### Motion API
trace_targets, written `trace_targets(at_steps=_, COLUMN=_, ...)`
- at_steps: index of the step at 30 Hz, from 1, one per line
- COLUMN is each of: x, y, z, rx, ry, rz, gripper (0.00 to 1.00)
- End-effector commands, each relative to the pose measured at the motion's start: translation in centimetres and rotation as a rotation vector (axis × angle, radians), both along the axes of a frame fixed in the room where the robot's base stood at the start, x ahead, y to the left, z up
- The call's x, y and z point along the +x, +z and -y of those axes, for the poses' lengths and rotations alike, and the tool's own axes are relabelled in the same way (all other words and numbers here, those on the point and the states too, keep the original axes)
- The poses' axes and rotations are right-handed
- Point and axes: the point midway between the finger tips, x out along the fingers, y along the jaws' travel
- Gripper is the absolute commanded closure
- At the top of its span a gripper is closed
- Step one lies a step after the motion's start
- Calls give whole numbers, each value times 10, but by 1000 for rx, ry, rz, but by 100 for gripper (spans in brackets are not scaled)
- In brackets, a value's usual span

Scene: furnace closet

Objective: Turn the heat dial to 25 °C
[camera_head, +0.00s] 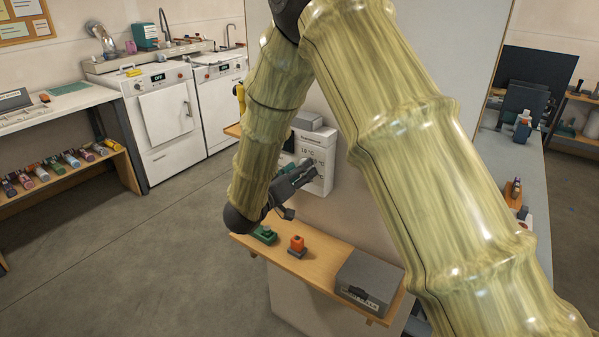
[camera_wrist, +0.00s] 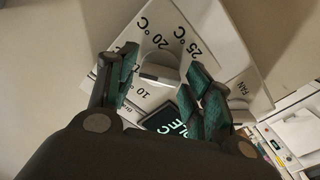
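The heat dial (camera_wrist: 160,68) is a pale round knob on a white panel (camera_wrist: 105,18). In the wrist view, 20 °C and 25 °C labels are printed above it, with a 10 label lower left. I cannot tell which mark the dial points to. My gripper (camera_wrist: 163,66) is open, its teal-padded fingers on either side of the dial with gaps visible; I see no clear contact. In the head view, my gripper (camera_head: 298,178) is in front of the white panel box (camera_head: 318,150), hiding part of it, including the dial.
Below the panel, a wooden shelf (camera_head: 325,255) holds a green item (camera_head: 265,234), an orange-topped item (camera_head: 297,243) and a grey box (camera_head: 369,282). Open floor lies left.

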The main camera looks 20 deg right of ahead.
Motion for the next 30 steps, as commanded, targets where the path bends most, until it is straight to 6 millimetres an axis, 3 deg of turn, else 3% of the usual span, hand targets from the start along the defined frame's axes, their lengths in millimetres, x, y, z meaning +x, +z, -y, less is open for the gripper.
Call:
trace_targets(at_steps=1, x=0, y=0, z=0, rx=0, ry=0, rz=0, gripper=65)
trace_targets(at_steps=4, x=0, y=0, z=0, rx=0, ry=0, rz=0, gripper=83)
trace_targets(at_steps=17, x=0, y=-2, z=-1, rx=45, ry=1, rz=57, gripper=83)
trace_targets(at_steps=30, x=0, y=-4, z=0, rx=267, ry=1, rz=341, gripper=83)
